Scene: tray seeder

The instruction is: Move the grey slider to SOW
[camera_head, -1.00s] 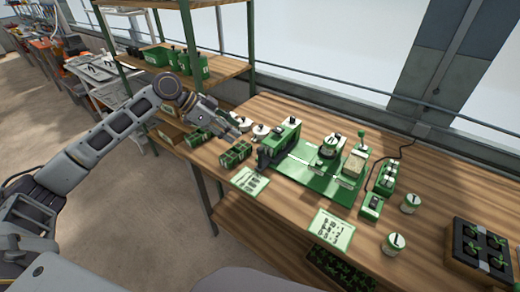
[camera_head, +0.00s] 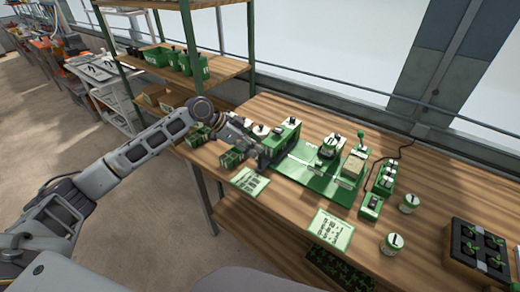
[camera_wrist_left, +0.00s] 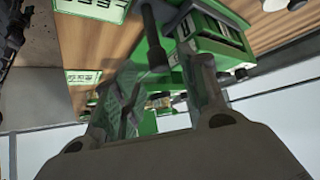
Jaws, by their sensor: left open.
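The green seeder (camera_head: 318,178) stands on the wooden bench, with a raised green-and-white housing (camera_head: 284,137) at its left end. My left gripper (camera_head: 257,150) is at the left side of this housing and covers part of it. In the left wrist view my left gripper (camera_wrist_left: 156,75) is open, its two fingers apart. No SOW mark is legible. My right gripper is not in view.
Small green boxes (camera_head: 232,158) lie just left of the seeder, close under my left wrist. Printed cards (camera_head: 249,182) lie along the front edge. A green control box (camera_head: 371,206), white-and-green tins (camera_head: 392,243) and a dark seedling tray (camera_head: 462,250) stand to the right.

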